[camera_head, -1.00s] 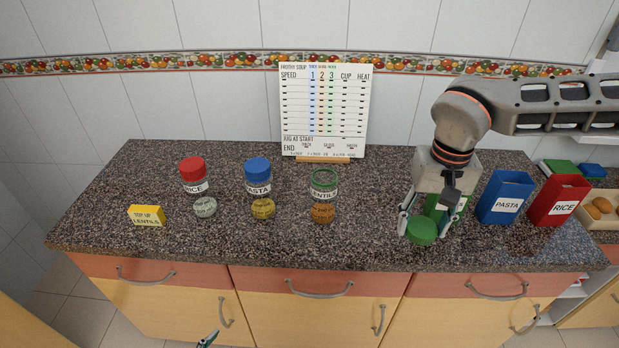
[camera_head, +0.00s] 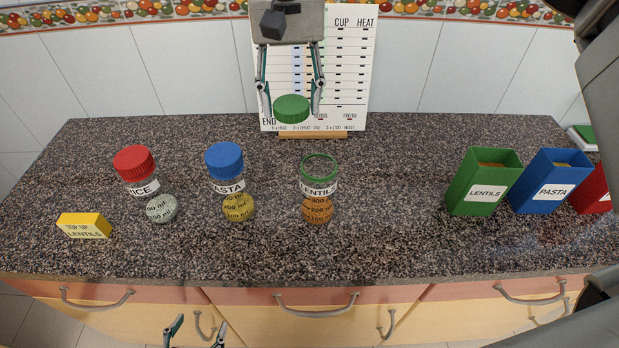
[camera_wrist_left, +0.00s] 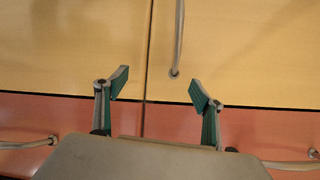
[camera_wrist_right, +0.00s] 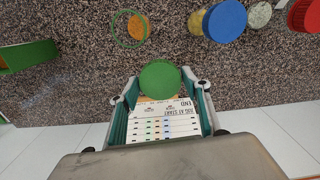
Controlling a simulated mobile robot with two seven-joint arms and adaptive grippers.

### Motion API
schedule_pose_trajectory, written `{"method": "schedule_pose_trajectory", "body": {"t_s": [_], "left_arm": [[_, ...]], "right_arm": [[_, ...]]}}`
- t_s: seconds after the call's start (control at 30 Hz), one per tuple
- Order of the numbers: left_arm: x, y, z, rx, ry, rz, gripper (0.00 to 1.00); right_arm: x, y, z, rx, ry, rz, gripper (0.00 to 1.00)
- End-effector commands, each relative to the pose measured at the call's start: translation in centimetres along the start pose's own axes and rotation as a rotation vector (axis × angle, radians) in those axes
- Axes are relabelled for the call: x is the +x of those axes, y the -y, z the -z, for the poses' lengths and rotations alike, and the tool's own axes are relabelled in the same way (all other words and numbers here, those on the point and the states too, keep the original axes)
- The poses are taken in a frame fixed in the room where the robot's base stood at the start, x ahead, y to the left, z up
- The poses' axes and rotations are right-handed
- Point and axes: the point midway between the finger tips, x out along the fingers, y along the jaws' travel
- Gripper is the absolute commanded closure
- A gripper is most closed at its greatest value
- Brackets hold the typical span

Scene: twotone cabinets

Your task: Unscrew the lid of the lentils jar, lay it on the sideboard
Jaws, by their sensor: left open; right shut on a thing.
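The lentils jar (camera_head: 319,187) stands upright on the sideboard (camera_head: 400,240), open at the top with a green rim. It also shows in the right wrist view (camera_wrist_right: 131,28). My right gripper (camera_head: 291,110) is shut on the green lid (camera_head: 292,107), raised behind the jar and in front of the board. The lid also shows between the fingers in the right wrist view (camera_wrist_right: 160,78). My left gripper (camera_head: 196,327) is open and empty, low in front of the cabinet doors; its spread fingers show in the left wrist view (camera_wrist_left: 158,82).
The rice jar (camera_head: 136,168) and pasta jar (camera_head: 226,166) stand to the left, lids on. A yellow block (camera_head: 84,226) lies at far left. Lentils (camera_head: 483,184), pasta (camera_head: 548,182) and rice (camera_head: 594,190) boxes stand at right. The printed board (camera_head: 347,70) stands behind. Sideboard between jar and boxes is clear.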

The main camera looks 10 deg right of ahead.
Motion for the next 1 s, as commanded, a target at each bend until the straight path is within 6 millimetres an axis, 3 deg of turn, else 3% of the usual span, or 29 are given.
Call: {"method": "schedule_pose_trajectory", "body": {"t_s": [0.17, 0.27, 0.73, 1.0], "left_arm": [[0.4, -0.3, -0.7, 0.0, 0.001, -0.004, 0.32], [0.4, -0.3, -0.7, 0.001, 0.001, -0.004, 0.32], [0.8, -0.1, -1.1, 0.01, 0.0, 0.001, 0.32], [0.9, -0.1, -1.1, 0.011, 0.0, 0.001, 0.32]], "right_arm": [[0.0, 1.7, -0.4, 0.008, 0.0, 0.0, 0.79], [1.1, 1.8, -0.5, 0.008, 0.003, -0.001, 0.79], [12.3, 1.8, -0.5, 0.008, 0.004, -0.001, 0.79], [15.3, 1.8, -0.4, 0.01, -0.001, 0.0, 0.79]]}}
